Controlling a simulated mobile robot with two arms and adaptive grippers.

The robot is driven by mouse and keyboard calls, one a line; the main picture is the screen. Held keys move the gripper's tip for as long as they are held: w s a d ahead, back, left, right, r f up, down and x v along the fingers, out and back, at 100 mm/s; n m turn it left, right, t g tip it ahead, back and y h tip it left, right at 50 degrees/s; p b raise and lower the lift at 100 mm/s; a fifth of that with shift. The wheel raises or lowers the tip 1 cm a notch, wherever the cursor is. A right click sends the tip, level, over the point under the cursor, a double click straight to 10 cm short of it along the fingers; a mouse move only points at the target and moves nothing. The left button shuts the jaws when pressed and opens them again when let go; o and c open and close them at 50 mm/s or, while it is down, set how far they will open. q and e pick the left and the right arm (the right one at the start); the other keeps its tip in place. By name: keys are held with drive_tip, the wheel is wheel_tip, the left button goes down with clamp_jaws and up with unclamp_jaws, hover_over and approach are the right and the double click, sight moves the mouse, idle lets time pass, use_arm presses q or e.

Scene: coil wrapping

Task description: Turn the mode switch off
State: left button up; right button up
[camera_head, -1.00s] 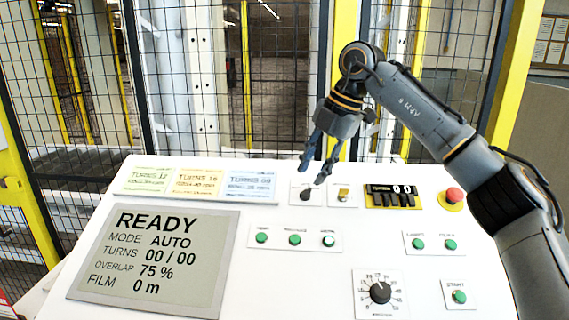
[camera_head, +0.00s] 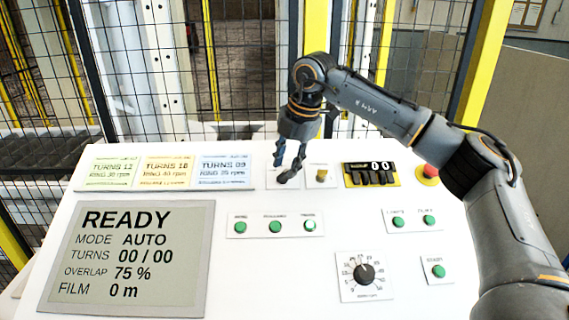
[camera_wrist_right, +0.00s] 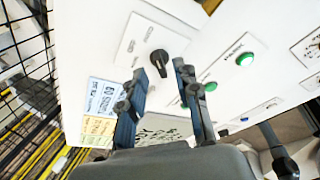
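A white control panel (camera_head: 235,285) fills the lower head view. Its screen (camera_head: 130,258) reads READY, MODE AUTO, TURNS 00 / 00. In the right wrist view a black rotary knob (camera_wrist_right: 158,61) stands on a white plate, its small label unreadable. In the head view my fingers largely hide this knob. My right gripper (camera_head: 281,172) points down at it with two fingers apart and nothing between them. In the wrist view the right gripper's fingertips (camera_wrist_right: 160,74) are near the knob, one on each side; contact cannot be told. My left gripper is not in view.
Three colored cards (camera_head: 165,172) lie to the left. Green buttons (camera_head: 275,227) and a dial (camera_head: 364,273) are nearer. A mesh fence (camera_head: 262,80) stands behind.

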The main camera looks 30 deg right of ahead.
sight(283, 176)
drive_tip(key=shift+w+f, duration=0.15)
drive_tip(key=shift+f, duration=0.4)
drive_tip(key=shift+w+a+f, duration=0.1)
drive_tip(key=shift+f, duration=0.5)
clamp_jaws()
drive_tip(key=shift+p, duration=0.3)
drive_tip(key=n+g+p, duration=0.1)
drive_tip(key=n, duration=0.3)
drive_tip(key=shift+a+h, duration=0.15)
drive_tip(key=shift+h, duration=0.15)
drive_tip(key=shift+w+n+g+h+p, duration=0.15)
drive_tip(key=shift+n+g+h+p, duration=0.35)
drive_tip(key=shift+n, duration=1.6)
drive_tip(key=shift+f, duration=0.1)
